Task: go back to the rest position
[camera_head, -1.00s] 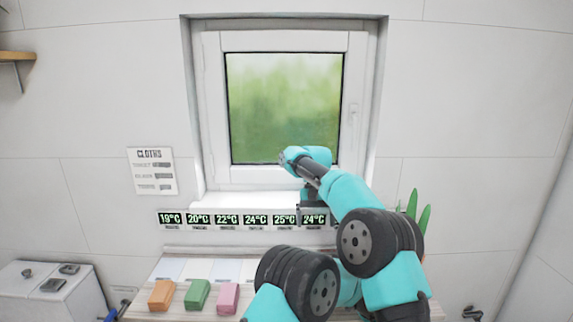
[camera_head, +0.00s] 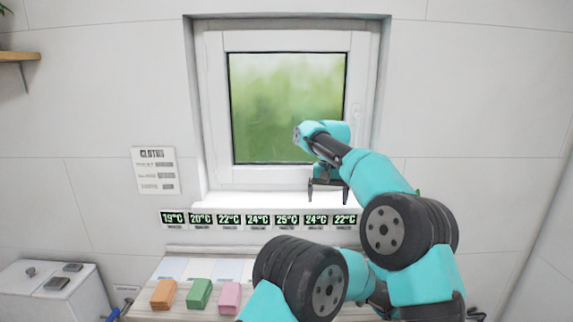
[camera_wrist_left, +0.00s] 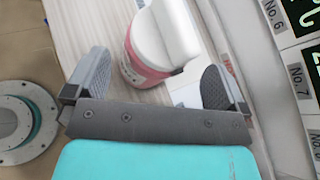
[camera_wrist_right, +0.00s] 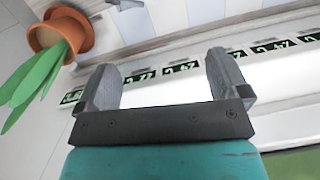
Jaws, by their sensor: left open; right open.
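My right gripper (camera_head: 328,194) is open and empty in front of the window sill, just above the row of temperature displays. In the right wrist view its two fingers (camera_wrist_right: 165,85) are spread wide with nothing between them. My left gripper does not show clearly in the head view. In the left wrist view its fingers (camera_wrist_left: 158,80) are wide apart, and a pink container with a white top (camera_wrist_left: 150,60) stands beyond the gap between them. I cannot tell how far off it is.
Temperature displays (camera_head: 258,219) line the wall below the window (camera_head: 287,108). Orange (camera_head: 164,294), green (camera_head: 200,293) and pink (camera_head: 229,297) blocks sit on the shelf. A white box (camera_head: 50,290) stands at left. A potted plant (camera_wrist_right: 72,38) shows in the right wrist view.

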